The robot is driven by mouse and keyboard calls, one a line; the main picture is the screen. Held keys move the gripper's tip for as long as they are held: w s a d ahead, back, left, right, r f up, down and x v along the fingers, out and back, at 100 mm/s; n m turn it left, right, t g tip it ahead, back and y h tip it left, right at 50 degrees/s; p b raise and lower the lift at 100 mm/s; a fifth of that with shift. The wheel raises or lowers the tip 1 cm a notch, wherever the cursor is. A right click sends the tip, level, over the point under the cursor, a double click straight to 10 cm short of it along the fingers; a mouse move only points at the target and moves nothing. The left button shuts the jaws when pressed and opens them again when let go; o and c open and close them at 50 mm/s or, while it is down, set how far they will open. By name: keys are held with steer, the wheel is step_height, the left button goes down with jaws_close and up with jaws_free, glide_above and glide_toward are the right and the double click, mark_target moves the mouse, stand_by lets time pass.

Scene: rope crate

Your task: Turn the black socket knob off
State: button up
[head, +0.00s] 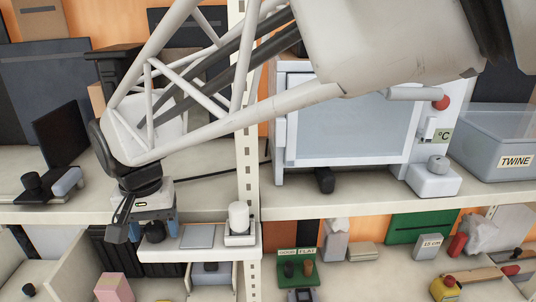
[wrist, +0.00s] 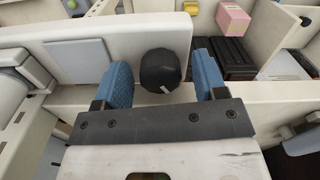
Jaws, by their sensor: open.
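The black socket knob (wrist: 161,72) is round with a short white mark on its face, and sits on a pale ledge. It also shows in the head view (head: 154,233), partly hidden under my gripper. My gripper (wrist: 160,62) is open, with one blue finger on each side of the knob. A gap shows on both sides, so the fingers do not appear to touch it. In the head view my gripper (head: 153,228) reaches down over the knob at the left of the small pale shelf (head: 190,256).
A flat grey plate (head: 197,236) and a white cylindrical knob on a base (head: 239,218) stand right of the black knob. A pink box (head: 111,288) lies below. A shelf upright (head: 251,130) rises close to the right of my arm.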

mark_target(153, 225)
steer(key=shift+r+m, duration=0.25)
steer(key=shift+m, duration=0.15)
step_height(153, 225, up, 7)
steer(key=shift+r, duration=0.15)
steer(key=shift+m+t+y, duration=0.3)
steer(key=shift+m+y, duration=0.1)
steer(key=shift+y, duration=0.5)
steer(key=s+d, duration=0.1)
steer(key=d, duration=0.4)
steer(key=s+d, duration=0.1)
steer(key=d, duration=0.5)
steer(key=s+d, duration=0.2)
steer(key=d, duration=0.4)
steer(key=shift+d, duration=0.1)
steer(key=s+d+f, duration=0.1)
steer(key=d+f, duration=0.2)
steer(key=d, duration=0.3)
steer(key=s+d+f+t, duration=0.1)
steer(key=d+f, duration=0.2)
steer(key=d, duration=0.4)
steer(key=shift+d+f+t+h, duration=0.2)
steer(key=shift+f+t+h, duration=0.1)
steer(key=shift+f+h, duration=0.1)
steer(key=shift+s+d, duration=0.1)
steer(key=shift+s, duration=0.05)
steer(key=s+d+f+h, duration=0.1)
steer(key=s+d+f, duration=0.1)
steer(key=d+f, duration=0.2)
steer(key=shift+d, duration=1.05)
